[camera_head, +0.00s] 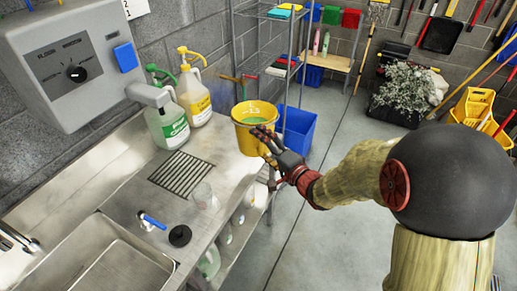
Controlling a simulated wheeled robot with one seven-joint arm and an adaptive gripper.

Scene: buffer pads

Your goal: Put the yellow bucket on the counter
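The yellow bucket (249,138) is upright at the far right end of the steel counter (224,158). Its base looks to be at the counter surface, but I cannot tell whether it rests there. Greenish content shows inside its rim. My gripper (265,156) is at the bucket's lower right side, with its dark fingers spread apart. One finger overlaps the bucket's front, and the other is lower, by the counter edge. I cannot tell whether the fingers touch the bucket.
A green-labelled jug (168,126) and a yellow jug (194,97) stand left of the bucket. A blue bin (299,130) is behind the bucket. Floor at right is partly clear.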

